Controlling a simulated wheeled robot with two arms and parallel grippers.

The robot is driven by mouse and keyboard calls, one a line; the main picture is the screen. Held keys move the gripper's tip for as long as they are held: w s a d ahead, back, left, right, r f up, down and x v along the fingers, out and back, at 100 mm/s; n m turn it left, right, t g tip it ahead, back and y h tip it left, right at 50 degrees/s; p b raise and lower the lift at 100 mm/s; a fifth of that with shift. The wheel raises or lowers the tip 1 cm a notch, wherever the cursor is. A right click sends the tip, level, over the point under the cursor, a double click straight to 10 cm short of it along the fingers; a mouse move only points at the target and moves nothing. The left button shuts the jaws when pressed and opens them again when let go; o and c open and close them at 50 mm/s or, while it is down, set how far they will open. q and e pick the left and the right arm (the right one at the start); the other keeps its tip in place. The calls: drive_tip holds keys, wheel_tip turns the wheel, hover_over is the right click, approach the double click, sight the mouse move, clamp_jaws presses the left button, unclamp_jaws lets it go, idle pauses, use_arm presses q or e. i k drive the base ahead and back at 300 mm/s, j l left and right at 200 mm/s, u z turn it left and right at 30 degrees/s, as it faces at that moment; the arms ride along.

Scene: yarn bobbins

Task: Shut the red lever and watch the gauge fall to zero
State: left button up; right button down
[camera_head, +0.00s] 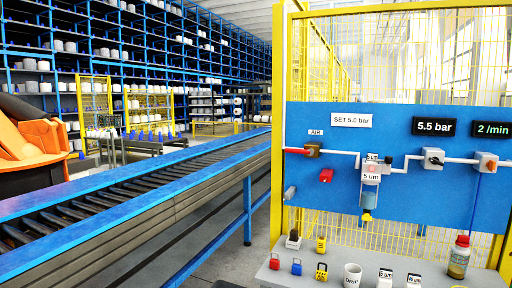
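The red lever (297,151) sits at the left end of the pipe on the blue panel (400,190), under a label reading AIR. It lies roughly horizontal, pointing left from a brass-coloured valve body (313,150). The gauge display (435,127) at the upper right of the panel reads 5.5 bar. A second display (492,130) beside it reads 2 /min. A white sign (351,120) reads SET 5.0 bar. Neither of my grippers is in view.
The shelf (335,276) below holds padlocks, a mug (352,275) and a bottle (459,257). A yellow post (278,120) and roller conveyor (130,205) stand left.

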sight(310, 151)
drive_tip(key=i+l+u, duration=0.35)
drive_tip(key=i, duration=0.15)
drive_tip(key=i+l+u, duration=0.35)
drive_tip(key=i+l, duration=0.5)
drive_tip(key=i+j+u, duration=0.05)
